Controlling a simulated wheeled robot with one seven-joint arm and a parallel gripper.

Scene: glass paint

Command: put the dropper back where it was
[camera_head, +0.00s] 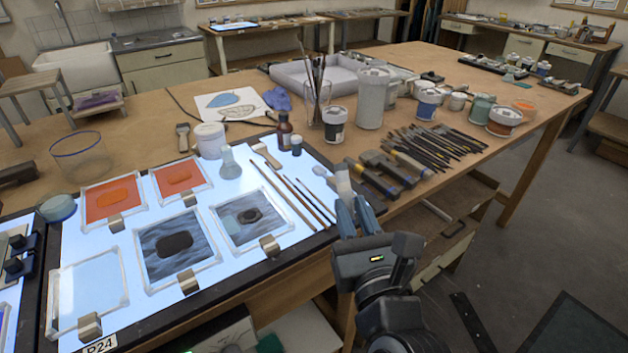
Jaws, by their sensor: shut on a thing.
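My gripper (354,212) is at the front edge of the table, just right of the light table (170,299). Its bluish fingers are shut on a pale translucent piece (342,181) that sticks up from between them. This looks like the dropper, but the fingers hide its lower part. A brown bottle (284,132) and a small dark blue bottle (297,146) stand at the light table's back right corner. A clear bulb-shaped vessel (229,163) stands on the light table to their left.
Several framed glass panes (176,244) with metal blocks lie on the light table. Thin brushes (300,200) lie along its right side. A jar of brushes (317,100) and several paint pots (428,103) stand behind.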

